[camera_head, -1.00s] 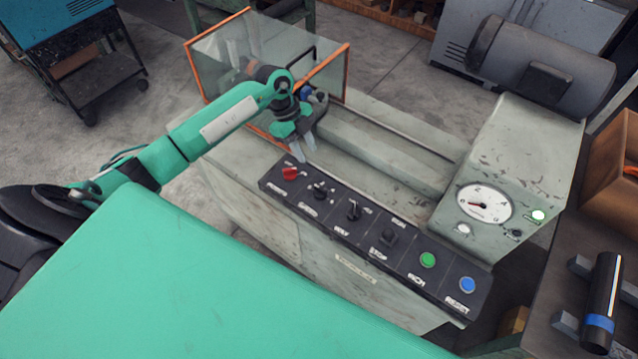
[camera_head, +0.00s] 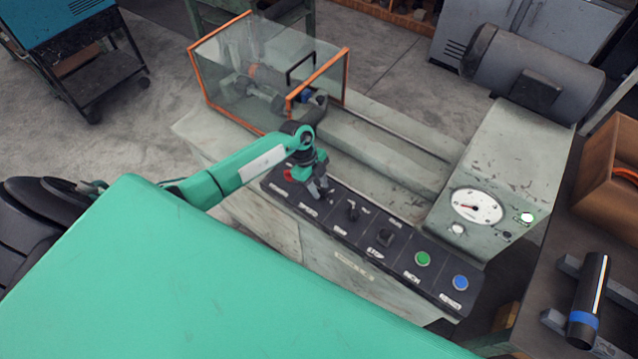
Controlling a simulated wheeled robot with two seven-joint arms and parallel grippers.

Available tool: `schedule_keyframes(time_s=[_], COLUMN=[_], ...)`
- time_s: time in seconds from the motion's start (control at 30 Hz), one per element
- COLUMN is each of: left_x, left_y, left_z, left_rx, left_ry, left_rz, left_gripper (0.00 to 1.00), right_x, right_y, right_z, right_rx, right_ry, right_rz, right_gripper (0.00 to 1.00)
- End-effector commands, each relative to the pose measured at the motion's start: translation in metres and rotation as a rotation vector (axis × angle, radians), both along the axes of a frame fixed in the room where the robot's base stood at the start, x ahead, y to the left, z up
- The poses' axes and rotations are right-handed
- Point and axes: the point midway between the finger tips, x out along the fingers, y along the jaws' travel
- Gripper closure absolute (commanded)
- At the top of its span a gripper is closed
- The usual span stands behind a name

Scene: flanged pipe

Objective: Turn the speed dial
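The black control panel (camera_head: 402,258) runs along the front of the grey machine. My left gripper (camera_head: 319,192) points down at the panel, at the second control from the left, where the speed dial sits. The gripper's fingers cover most of the dial, so its pointer and any contact are hidden. I cannot tell whether the fingers are apart or closed on it. A red knob (camera_head: 288,175) is just left of the gripper, partly covered. A black selector knob (camera_head: 352,212) is just to its right. My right gripper is out of view.
Further right on the panel are a black switch (camera_head: 385,238), a green button (camera_head: 423,258) and a blue button (camera_head: 460,282). An orange-framed clear guard (camera_head: 228,75) stands behind the gripper. A round gauge (camera_head: 477,207) and a lit white lamp (camera_head: 526,218) are at right.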

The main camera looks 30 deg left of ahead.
Motion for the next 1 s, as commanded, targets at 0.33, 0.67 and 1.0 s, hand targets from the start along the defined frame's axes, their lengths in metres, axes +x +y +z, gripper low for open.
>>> schedule_keyframes(time_s=[0.33, 0.67, 1.0], left_x=[0.000, 0.000, 0.002], left_y=[-0.001, -0.001, 0.000], left_z=[-0.001, -0.001, -0.003], left_rx=[-0.001, 0.000, 0.000], left_ry=[0.000, 0.000, -0.001], left_rz=[-0.001, -0.005, -0.134], left_gripper=[0.81, 1.00, 1.00], right_x=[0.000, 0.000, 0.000], right_y=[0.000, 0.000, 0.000], right_z=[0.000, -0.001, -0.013], right_rx=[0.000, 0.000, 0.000], right_ry=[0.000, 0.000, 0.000], right_rz=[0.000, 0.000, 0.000], right_gripper=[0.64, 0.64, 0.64])
